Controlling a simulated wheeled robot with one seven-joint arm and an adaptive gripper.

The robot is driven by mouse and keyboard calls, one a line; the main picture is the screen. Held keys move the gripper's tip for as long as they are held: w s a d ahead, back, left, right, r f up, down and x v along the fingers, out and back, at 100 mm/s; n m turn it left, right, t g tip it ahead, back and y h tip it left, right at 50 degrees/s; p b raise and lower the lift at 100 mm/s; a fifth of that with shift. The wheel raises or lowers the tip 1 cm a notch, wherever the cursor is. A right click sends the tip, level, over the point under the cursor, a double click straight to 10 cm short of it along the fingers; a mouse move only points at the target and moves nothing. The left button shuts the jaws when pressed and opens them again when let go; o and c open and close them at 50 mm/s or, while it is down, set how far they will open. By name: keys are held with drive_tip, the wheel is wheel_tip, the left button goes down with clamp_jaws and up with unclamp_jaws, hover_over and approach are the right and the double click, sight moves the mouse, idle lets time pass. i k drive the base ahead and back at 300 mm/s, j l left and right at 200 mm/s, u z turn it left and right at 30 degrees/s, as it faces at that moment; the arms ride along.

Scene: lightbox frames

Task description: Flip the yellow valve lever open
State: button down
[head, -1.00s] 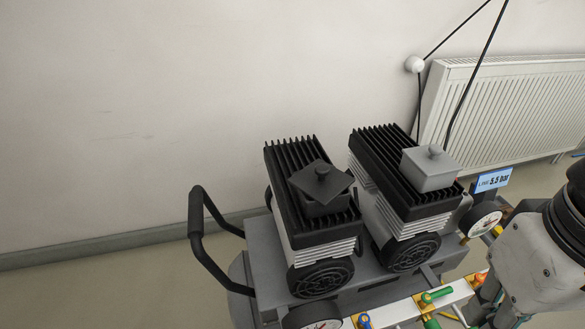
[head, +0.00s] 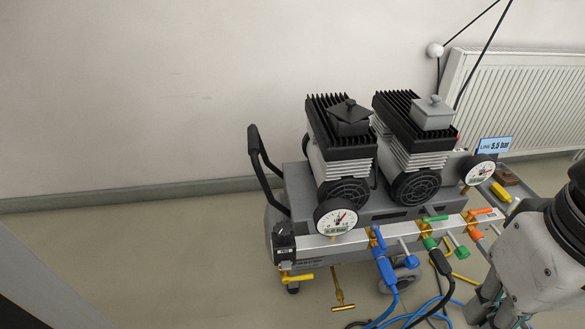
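A yellow lever (head: 297,279) sticks out sideways, roughly level, at the lower left end of the white manifold bar on the compressor cart, below a small black box. My arm comes in from the right edge. My gripper (head: 488,312) seems to be its grey lower end near the bottom right, well to the right of the yellow lever and apart from it. Its fingertips are not clear, so I cannot tell whether it is open or shut.
Blue (head: 377,238), green (head: 434,218) and orange (head: 481,211) levers sit along the manifold (head: 345,240). Blue and black hoses hang to the floor. A yellow T-shaped piece (head: 341,290) lies or stands below the cart. Floor left of the cart is clear.

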sight(286, 279)
drive_tip(key=k+u, duration=0.15)
drive_tip(key=k, duration=0.3)
drive_tip(key=k+j+u, duration=0.15)
drive_tip(key=k, duration=0.35)
